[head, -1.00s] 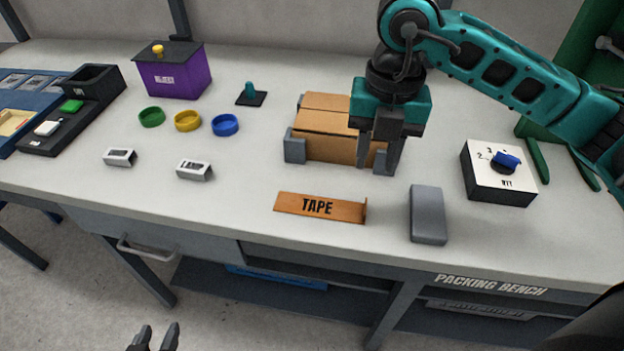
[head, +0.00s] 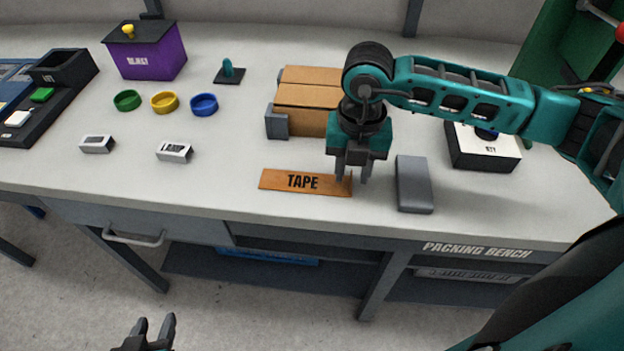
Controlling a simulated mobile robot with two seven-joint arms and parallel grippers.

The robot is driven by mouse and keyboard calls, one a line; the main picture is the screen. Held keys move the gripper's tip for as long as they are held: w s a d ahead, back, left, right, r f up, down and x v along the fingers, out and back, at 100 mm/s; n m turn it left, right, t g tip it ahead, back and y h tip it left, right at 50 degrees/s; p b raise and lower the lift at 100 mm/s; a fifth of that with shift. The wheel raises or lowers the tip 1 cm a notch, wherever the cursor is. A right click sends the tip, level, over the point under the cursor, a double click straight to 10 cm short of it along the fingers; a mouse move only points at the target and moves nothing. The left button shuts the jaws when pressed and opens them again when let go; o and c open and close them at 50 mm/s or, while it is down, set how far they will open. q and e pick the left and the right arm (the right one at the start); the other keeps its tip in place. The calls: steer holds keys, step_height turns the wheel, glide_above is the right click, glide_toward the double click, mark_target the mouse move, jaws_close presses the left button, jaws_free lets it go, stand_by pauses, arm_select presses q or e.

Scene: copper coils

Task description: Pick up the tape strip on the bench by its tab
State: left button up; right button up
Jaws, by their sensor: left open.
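The tape strip (head: 285,182) is a flat orange-brown piece marked TAPE, lying on the bench near its front edge. Its upturned tab is at the right end, partly hidden by my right gripper. My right gripper (head: 354,176) points down over that end, its two fingers apart with a gap between them, one to each side of the tab as seen here. I cannot tell whether they touch it. My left gripper (head: 148,328) is low at the bottom of the view, in front of the bench, open and empty.
A grey block (head: 414,185) lies close right of my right gripper. A brown box (head: 305,95) between grey blocks stands behind it.

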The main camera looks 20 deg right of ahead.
steer(key=shift+f, duration=0.55)
jaws_close()
